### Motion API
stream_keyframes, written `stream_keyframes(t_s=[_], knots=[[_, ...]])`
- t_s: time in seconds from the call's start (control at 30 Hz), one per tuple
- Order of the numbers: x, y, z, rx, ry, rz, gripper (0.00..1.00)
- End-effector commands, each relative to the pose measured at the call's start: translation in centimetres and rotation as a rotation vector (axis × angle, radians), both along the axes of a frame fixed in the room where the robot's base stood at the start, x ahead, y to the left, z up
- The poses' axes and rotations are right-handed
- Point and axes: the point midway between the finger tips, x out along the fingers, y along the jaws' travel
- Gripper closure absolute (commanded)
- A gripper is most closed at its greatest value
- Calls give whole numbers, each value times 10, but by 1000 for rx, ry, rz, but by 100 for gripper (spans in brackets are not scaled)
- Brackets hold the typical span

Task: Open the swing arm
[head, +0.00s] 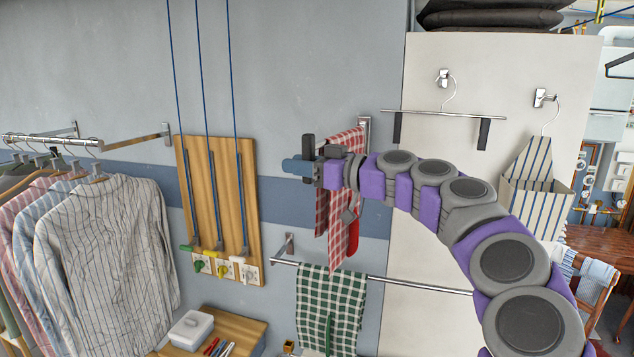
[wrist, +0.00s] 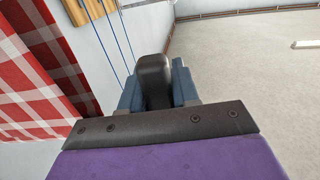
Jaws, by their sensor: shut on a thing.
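A red checked cloth (head: 337,185) hangs near a chrome wall bracket (head: 363,135). The rail under it, which seems to be the swing arm, is mostly hidden by the cloth and my arm. My gripper (head: 302,167) is at the cloth's left side. In the wrist view its blue fingers (wrist: 155,92) are closed on a black rounded piece (wrist: 153,75), which looks like the swing arm's end grip. A dark upright end of this piece (head: 308,145) shows in the head view. Its join to the rail is hidden. The cloth fills the wrist view's left side (wrist: 40,70).
Below is a chrome rail (head: 420,284) with a green checked cloth (head: 330,305). A wooden board (head: 220,200) with cords and coloured handles is on the wall to the left. Shirts (head: 105,240) hang farther left. A white panel (head: 420,200) stands to the right.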

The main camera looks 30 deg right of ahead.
Motion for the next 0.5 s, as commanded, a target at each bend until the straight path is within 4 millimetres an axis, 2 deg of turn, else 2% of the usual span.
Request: stream_keyframes(t_s=[0.23,0.5], knots=[[34,16,-2,1,-2,-121,100],[42,19,2,3,-4,-154,100]])
